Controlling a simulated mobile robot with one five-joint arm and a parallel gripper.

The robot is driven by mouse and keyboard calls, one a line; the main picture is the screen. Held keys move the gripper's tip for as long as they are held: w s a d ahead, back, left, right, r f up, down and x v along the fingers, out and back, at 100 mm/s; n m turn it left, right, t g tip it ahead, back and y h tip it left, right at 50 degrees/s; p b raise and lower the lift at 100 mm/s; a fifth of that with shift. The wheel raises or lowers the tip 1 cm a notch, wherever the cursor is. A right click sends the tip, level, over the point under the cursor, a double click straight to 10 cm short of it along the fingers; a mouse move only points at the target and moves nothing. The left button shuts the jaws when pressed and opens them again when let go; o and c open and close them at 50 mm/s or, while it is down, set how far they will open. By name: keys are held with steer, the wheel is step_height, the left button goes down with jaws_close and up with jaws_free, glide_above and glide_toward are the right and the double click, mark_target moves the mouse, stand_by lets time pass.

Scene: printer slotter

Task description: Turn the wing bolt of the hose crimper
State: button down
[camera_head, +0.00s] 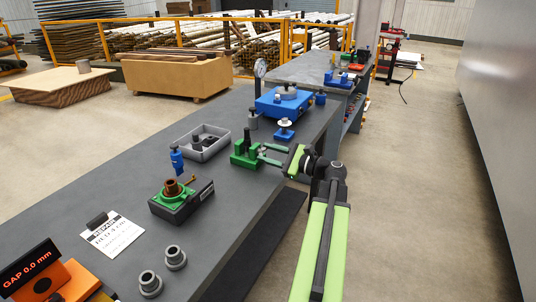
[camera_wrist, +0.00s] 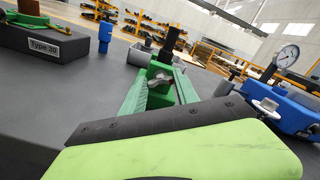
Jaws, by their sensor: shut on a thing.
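The hose crimper, which I take to be the small green fixture with an upright black post (camera_head: 243,155), stands near the right edge of the grey bench. In the wrist view its black post (camera_wrist: 169,45) rises behind a grey metal wing bolt (camera_wrist: 160,80). My gripper (camera_head: 263,153) reaches in from the right, level with the fixture's near side. In the wrist view my gripper's green fingers (camera_wrist: 162,88) are shut on the wing bolt, one on each side. The bolt's wings look tilted. Its shaft is hidden.
Left on the bench are a black block (camera_head: 183,205) with a green ring, a blue tool (camera_head: 177,160) and a grey tray (camera_head: 203,146). A blue gauge unit (camera_head: 280,103) and a small blue stand (camera_head: 284,132) sit close behind my gripper.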

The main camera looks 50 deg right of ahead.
steer(key=shift+n, duration=0.6)
steer(key=c, duration=0.9)
jaws_free()
